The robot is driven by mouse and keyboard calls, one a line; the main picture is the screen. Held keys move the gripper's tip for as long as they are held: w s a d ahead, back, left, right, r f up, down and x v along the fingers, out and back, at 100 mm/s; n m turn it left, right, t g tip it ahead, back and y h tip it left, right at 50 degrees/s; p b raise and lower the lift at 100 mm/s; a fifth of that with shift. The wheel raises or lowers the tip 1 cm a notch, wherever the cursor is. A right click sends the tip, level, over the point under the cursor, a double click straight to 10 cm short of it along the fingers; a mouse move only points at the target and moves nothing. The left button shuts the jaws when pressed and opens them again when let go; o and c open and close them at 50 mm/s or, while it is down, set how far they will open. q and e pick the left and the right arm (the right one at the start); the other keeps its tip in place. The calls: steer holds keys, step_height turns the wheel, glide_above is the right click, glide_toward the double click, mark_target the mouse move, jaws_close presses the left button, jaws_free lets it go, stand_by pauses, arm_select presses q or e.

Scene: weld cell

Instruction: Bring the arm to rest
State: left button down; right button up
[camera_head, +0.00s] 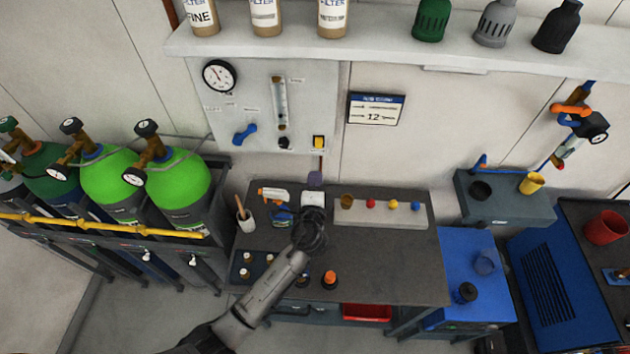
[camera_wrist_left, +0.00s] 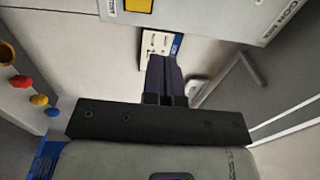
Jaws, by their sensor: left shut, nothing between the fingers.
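My left arm comes in from the bottom left of the head view. Its gripper (camera_head: 315,182) is above the back part of the dark workbench (camera_head: 385,265), near the wall. In the left wrist view the two dark fingers (camera_wrist_left: 165,68) are together, with nothing between them. The fingertips overlap a small white and blue card on the wall (camera_wrist_left: 158,42) in that view; I cannot tell the distance. My right gripper is not in view.
A spray bottle (camera_head: 278,212) and a cup with a brush (camera_head: 245,216) stand left of my gripper. A pale block with coloured knobs (camera_head: 381,211) is at right. Green gas cylinders (camera_head: 180,190) stand at left; a shelf (camera_head: 400,42) holds bottles above.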

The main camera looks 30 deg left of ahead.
arm_select(q)
steer(key=shift+s+d, duration=0.1)
steer(key=shift+s, duration=0.05)
stand_by(0.6)
steer(key=s+d+r+n+g+h+p, duration=0.1)
steer(key=s+d+n+g+h+p, duration=0.2)
steer(key=s, duration=0.5)
steer(key=s+n+g+h, duration=0.3)
steer(key=s+n, duration=0.1)
steer(key=s, duration=0.3)
steer(key=s+d+r+n+g+h+p, duration=0.1)
steer(key=s+d+n+g+h+p, duration=0.2)
steer(key=s, duration=0.5)
steer(key=s+a+f+g+p, duration=0.1)
steer(key=s+f+g, duration=0.1)
steer(key=s, duration=0.5)
steer(key=s+a+f+g+p, duration=0.1)
steer(key=s+f+g, duration=0.1)
steer(key=s, duration=0.5)
steer(key=shift+f+n, duration=0.3)
steer(key=shift+f, duration=0.15)
